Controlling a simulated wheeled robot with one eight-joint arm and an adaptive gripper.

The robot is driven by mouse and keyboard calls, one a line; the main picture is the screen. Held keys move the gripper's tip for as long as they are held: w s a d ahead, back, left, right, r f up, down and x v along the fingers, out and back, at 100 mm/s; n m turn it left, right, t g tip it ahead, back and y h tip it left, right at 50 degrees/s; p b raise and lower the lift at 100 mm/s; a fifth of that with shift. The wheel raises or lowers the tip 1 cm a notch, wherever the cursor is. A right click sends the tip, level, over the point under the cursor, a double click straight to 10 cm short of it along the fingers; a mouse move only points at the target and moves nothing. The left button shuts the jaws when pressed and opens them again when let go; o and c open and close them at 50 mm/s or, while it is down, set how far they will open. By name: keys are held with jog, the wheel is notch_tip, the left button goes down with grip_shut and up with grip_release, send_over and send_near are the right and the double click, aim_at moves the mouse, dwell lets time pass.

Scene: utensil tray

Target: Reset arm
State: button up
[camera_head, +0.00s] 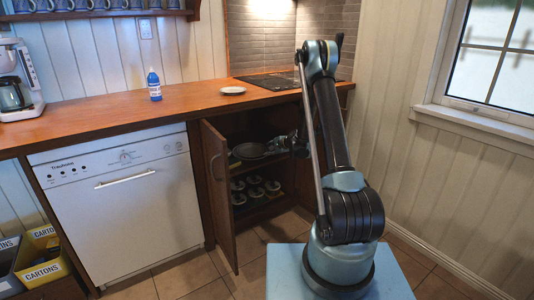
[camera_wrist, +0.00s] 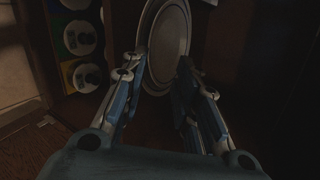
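My arm reaches into the open lower cabinet (camera_head: 262,203), and my gripper (camera_wrist: 163,58) is inside it. In the wrist view its two fingers stand apart, with a gap between them. A pale plate (camera_wrist: 168,38) lies just beyond and partly between the fingertips; neither finger clearly presses on it. In the head view a dark round dish (camera_head: 249,151) lies on the cabinet's upper shelf, just left of my gripper. The wrist view is dark, so contact is hard to judge.
The cabinet door (camera_head: 220,195) stands open left of my arm. Several round items (camera_head: 256,192) sit on the lower shelf. A blue bottle (camera_head: 154,85) and a small plate (camera_head: 233,90) stand on the wooden counter (camera_head: 190,101). A dishwasher (camera_head: 120,205) is at left.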

dwell(0.3)
jog(key=s+d+r+n+g+h, duration=0.2)
jog(key=s+d+r+n, duration=0.15)
jog(key=s+r, duration=0.85)
jog(key=s+d+r+n+g+h, duration=0.1)
jog(key=s+d+r+n, duration=0.3)
jog(key=s+r, duration=0.7)
jog(key=s+d+f+n+g+h, duration=0.1)
jog(key=s+d, duration=0.3)
jog(key=s, duration=0.9)
jog(key=s+d+f+n+g+h, duration=0.1)
jog(key=s+d+f+n+h, duration=0.1)
jog(key=s, duration=1.1)
jog(key=s+d+f+n+g+h, duration=0.1)
jog(key=s+d, duration=0.5)
jog(key=s, duration=0.7)
notch_tip(320, 180, down, 3)
jog(key=shift+d+r+n+h, duration=0.25)
jog(key=shift+n+h, duration=0.15)
jog(key=shift+n, duration=0.25)
